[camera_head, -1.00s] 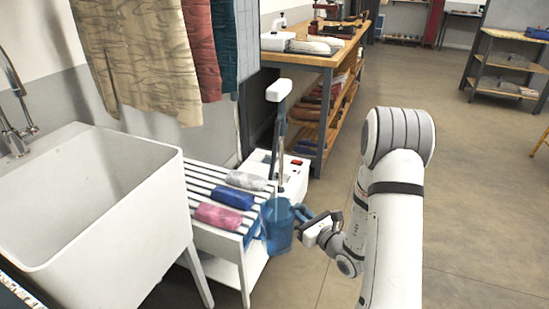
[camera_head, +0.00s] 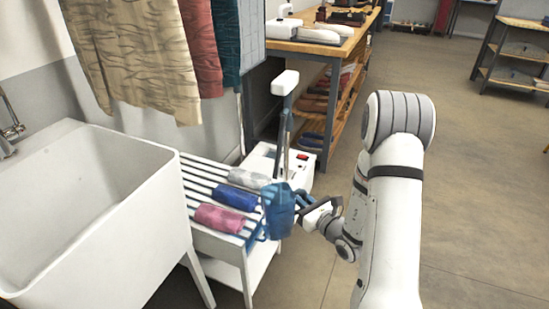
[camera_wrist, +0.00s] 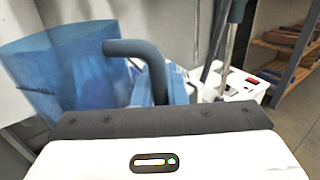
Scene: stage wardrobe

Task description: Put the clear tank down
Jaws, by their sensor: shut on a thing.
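The clear tank is a see-through blue vessel (camera_head: 279,212) with a curved blue handle, in front of the slatted rack's right end. It also shows in the wrist view (camera_wrist: 75,70), large at the left, with its dark blue handle rising in front of the jaws. My gripper (camera_head: 306,203) is to the right of the tank and shut on its handle. The tank hangs at about the height of the rack top and looks slightly tilted. I cannot tell from the head view whether it touches the rack. The fingertips are partly hidden behind the handle.
A white slatted rack (camera_head: 207,246) holds grey, blue and pink rolls. Behind it stands a white steamer base (camera_head: 300,175) with a red switch and an upright pole. A white sink (camera_head: 90,225) is at the left, hanging clothes above. The floor at right is clear.

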